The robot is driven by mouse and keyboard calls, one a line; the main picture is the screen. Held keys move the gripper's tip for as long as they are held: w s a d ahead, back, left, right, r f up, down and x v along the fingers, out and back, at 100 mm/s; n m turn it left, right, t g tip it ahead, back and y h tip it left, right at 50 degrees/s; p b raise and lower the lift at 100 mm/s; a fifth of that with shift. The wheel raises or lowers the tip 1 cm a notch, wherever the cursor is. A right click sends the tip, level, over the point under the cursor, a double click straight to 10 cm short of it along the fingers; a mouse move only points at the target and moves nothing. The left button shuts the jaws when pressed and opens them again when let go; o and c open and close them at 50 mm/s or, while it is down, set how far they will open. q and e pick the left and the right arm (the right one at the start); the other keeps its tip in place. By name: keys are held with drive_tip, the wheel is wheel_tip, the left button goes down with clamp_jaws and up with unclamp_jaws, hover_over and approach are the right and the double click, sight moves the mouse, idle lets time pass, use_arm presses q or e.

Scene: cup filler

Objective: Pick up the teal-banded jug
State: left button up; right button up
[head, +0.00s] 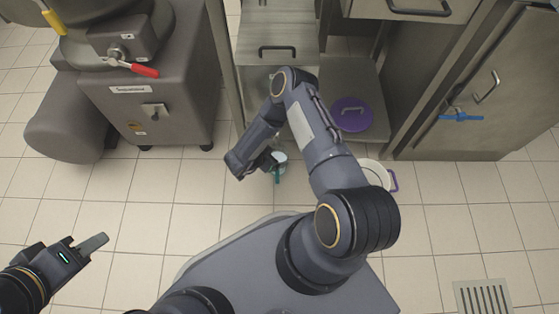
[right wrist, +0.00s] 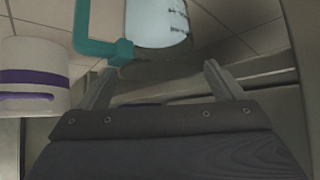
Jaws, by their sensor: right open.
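The teal-banded jug (head: 280,157) is partly hidden behind my right gripper in the head view, with its teal handle hanging toward the bottom of the picture. In the right wrist view the pale jug (right wrist: 157,24), with dark scale marks and a teal handle at its left, is at the top edge, cut off. My right gripper (right wrist: 160,66) is open, its fingertips spread to either side of the jug's near end; I cannot tell whether they touch it. My left gripper (head: 94,243) is at the lower left, far from the jug; its finger gap is not clear.
A white container with a purple band (right wrist: 30,80) is left of my right gripper in the wrist view. A purple lid (head: 351,114) lies on the low shelf. A grey machine (head: 150,100) stands at the left and steel cabinets (head: 490,90) at the right. Tiled floor lies open at lower left.

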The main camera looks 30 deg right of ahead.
drive_tip(key=b+x, duration=0.2)
drive_tip(key=x, duration=0.2)
drive_tip(key=shift+a+f, duration=0.1)
drive_tip(key=shift+f, duration=0.2)
drive_tip(key=shift+d+f+b, duration=0.15)
drive_tip(key=shift+d+b, duration=0.15)
drive_tip(key=c, duration=1)
drive_tip(key=shift+a, duration=0.1)
